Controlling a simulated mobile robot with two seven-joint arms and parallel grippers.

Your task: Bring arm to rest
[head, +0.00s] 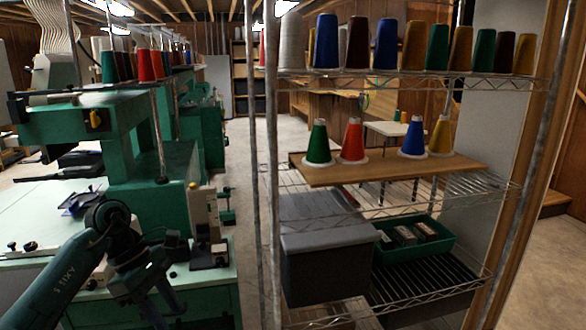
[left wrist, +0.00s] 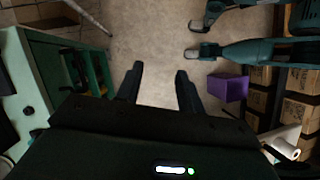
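My left arm reaches in from the lower left of the head view, and its left gripper (head: 168,308) points downward in front of the green machine bench. In the left wrist view the left gripper (left wrist: 158,76) has its two dark fingers apart. Only bare floor shows between them, and they hold nothing. My right gripper is in neither view.
A wire shelf rack (head: 400,78) with thread cones and a wooden board (head: 390,170) stands right of the arm. A green sewing machine (head: 130,205) is close behind the gripper. The wrist view shows a purple box (left wrist: 228,88) and cardboard boxes (left wrist: 263,100).

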